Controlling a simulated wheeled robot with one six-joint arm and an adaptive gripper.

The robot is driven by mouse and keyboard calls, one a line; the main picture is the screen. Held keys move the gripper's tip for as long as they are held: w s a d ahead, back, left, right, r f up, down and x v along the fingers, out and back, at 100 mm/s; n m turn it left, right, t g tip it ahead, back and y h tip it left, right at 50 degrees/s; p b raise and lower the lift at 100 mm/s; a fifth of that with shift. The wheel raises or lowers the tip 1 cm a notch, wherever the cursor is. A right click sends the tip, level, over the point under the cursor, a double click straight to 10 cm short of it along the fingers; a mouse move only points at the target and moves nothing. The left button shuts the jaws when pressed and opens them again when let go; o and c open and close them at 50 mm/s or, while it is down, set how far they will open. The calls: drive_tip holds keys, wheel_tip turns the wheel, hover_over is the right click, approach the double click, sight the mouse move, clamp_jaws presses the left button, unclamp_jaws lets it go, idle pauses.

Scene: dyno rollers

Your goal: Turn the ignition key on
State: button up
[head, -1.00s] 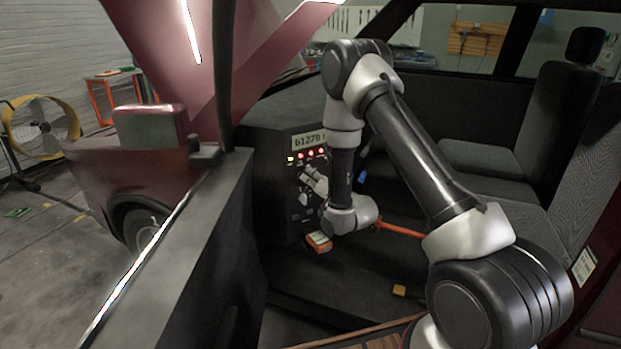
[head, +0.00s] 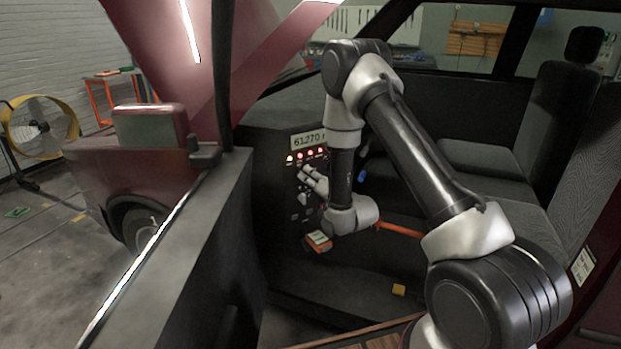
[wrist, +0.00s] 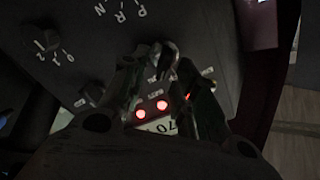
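My gripper (head: 311,180) is at the front of the dark control panel (head: 275,185), below its number display (head: 308,141). In the wrist view, my gripper's two dark fingers (wrist: 158,70) are apart. A small shiny grey piece (wrist: 166,50) stands from the panel between or just beyond the fingertips; it may be the ignition key, but the picture is too dark to be sure. I cannot tell whether the fingers touch it. A knob (wrist: 46,40) with the marks 0, 1, 2 is at the upper left of the wrist view.
Red lamps (head: 310,155) glow under the display. Gear letters (wrist: 122,10) mark the panel. A small orange box (head: 318,241) is below my wrist, with a yellow piece (head: 398,290) lower right. The car door (head: 185,255) bounds the left; seats (head: 480,165) are at right.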

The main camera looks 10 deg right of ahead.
drive_tip(key=v, duration=1.1)
drive_tip(key=shift+s, duration=0.3)
drive_tip(key=shift+d, duration=0.1)
